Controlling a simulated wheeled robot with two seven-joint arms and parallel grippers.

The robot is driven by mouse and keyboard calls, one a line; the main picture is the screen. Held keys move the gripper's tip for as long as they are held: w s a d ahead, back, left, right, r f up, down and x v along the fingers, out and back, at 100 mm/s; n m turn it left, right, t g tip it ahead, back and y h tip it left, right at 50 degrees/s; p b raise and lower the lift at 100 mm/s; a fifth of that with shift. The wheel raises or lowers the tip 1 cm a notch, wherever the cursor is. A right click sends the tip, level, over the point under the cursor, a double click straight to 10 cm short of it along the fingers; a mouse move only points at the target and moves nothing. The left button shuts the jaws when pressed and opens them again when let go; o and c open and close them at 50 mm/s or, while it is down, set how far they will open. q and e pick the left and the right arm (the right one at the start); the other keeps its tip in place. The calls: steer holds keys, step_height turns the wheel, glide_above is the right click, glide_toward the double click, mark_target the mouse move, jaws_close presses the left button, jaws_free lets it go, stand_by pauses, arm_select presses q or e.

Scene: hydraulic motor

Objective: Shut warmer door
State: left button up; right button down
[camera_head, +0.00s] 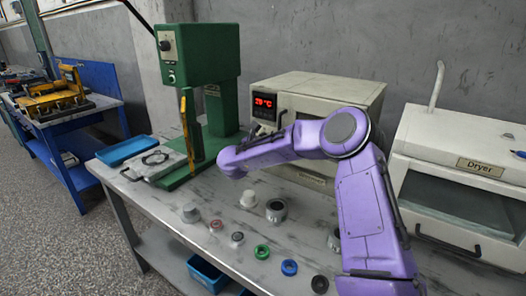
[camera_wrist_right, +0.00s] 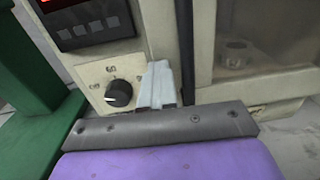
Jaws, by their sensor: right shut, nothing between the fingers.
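The warmer (camera_head: 325,92) is a cream box with a red temperature display, at the back middle of the table in the head view. My purple right arm covers much of its front. In the right wrist view, its control panel (camera_wrist_right: 88,72) with a black knob is on the left, and the windowed door (camera_wrist_right: 204,75) is on the right. A dark upright strip runs between panel and door; I cannot tell how far the door stands open. My right gripper (camera_wrist_right: 158,82) is shut and empty, with its fingertips in front of the warmer between knob and door. My left gripper is not in view.
A green press (camera_head: 220,100) stands left of the warmer, and a dryer (camera_head: 455,165) stands to its right. Several small rings and cups lie on the table (camera_head: 165,205) in front, including a green ring (camera_head: 262,252). A blue tray (camera_head: 125,150) lies at the left.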

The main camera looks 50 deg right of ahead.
steer(key=s+a+b, duration=0.1)
steer(key=a+b, duration=0.2)
steer(key=a, duration=1.1)
steer(key=shift+s, duration=0.3)
